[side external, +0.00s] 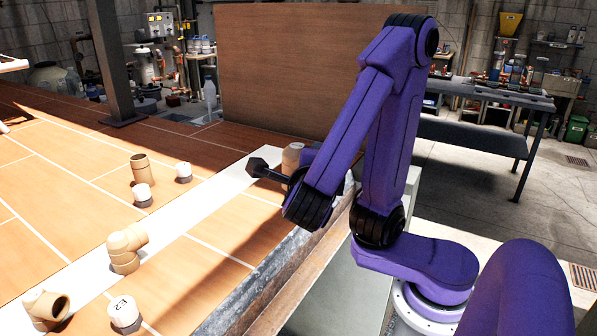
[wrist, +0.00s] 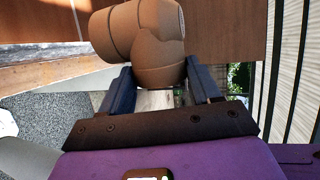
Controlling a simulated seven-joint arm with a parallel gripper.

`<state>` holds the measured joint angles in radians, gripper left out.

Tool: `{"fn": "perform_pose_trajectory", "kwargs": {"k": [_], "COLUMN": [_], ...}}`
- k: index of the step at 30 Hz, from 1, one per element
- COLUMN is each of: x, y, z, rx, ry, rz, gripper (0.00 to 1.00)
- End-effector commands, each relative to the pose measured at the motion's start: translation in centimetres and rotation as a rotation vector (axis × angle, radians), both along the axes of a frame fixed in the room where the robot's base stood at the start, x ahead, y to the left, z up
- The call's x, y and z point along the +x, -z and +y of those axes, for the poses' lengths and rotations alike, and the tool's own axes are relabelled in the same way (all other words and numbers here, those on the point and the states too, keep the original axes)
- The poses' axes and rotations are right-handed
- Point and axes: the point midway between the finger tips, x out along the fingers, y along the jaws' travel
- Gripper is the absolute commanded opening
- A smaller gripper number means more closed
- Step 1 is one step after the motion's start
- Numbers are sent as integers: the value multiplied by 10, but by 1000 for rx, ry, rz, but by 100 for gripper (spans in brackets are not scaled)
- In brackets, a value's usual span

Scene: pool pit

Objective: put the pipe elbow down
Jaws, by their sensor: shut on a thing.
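A tan pipe elbow (wrist: 140,38) fills the top middle of the wrist view, between the two dark fingers of my gripper (wrist: 162,82). My gripper is shut on it. In the side view the held elbow (side external: 292,155) shows as a tan piece beside the purple wrist, above the far right part of the work surface. My gripper's fingers (side external: 301,163) are mostly hidden there by the arm, and contact with the surface cannot be told.
Another tan elbow (side external: 125,250), a tilted one (side external: 46,306) and an upright tan fitting (side external: 141,168) stand on the tiled surface (side external: 190,275). White dark-based pieces (side external: 124,312) (side external: 142,194) (side external: 183,171) stand near them. A brown panel (side external: 275,75) rises behind. Tiles between are clear.

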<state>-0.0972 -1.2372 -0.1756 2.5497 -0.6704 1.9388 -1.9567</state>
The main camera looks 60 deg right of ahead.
Motion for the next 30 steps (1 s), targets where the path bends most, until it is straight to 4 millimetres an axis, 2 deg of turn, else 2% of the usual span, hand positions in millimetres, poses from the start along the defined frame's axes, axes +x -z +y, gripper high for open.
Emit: {"fn": "perform_pose_trajectory", "kwargs": {"k": [8,14,17,24,30], "x": [-13,-4,9,53,85], "y": [-6,-8,-9,-10,-9], "z": [-1,13,27,60,73], "rx": [-1,3,5,9,3], "ry": [-1,16,33,78,101], "rz": [-1,1,1,1,0], "gripper": [27,27,27,27,27]}}
